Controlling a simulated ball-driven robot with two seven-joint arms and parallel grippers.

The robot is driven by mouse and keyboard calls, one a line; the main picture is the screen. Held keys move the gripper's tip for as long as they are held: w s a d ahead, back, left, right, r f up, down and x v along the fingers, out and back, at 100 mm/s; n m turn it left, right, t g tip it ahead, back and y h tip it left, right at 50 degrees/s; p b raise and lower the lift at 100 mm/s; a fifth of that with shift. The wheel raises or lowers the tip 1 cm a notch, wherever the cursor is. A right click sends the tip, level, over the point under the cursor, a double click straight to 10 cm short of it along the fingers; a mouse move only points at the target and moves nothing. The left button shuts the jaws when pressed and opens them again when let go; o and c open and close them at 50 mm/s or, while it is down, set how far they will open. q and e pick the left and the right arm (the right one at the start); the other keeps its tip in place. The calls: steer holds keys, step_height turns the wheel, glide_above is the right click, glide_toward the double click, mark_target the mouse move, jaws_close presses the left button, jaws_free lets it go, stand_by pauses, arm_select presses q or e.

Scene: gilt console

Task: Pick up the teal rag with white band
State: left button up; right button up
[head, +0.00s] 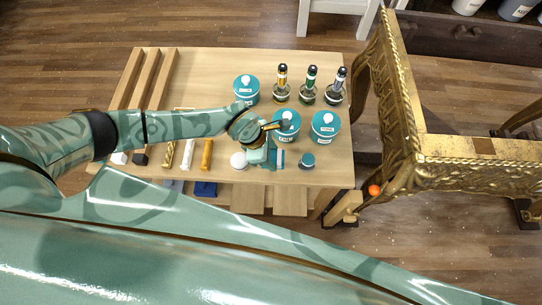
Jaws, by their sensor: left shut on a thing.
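The teal rag with white band (279,159) lies near the front edge of the light wooden table (215,85), with only a small part showing beside my gripper. My left gripper (266,157) comes in from the left over the table and is shut on the rag. The wrist and fingers hide most of the rag, and I cannot tell whether it is clear of the tabletop. My right gripper is not in view.
Several teal tins, one of them (325,125) right of my gripper, and three bottles, one in the middle (309,90), stand close by. A white round pot (238,160) and a small teal jar (308,161) flank the gripper. A gilt console (410,120) stands at right.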

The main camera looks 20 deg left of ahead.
arm_select(q)
steer(key=s+a+r+p, duration=0.5)
steer(key=s+r, duration=0.5)
steer(key=s, duration=0.2)
steer(key=shift+s+a+r, duration=0.3)
steer(key=shift+s+a, duration=0.05)
steer(key=shift+a, duration=0.2)
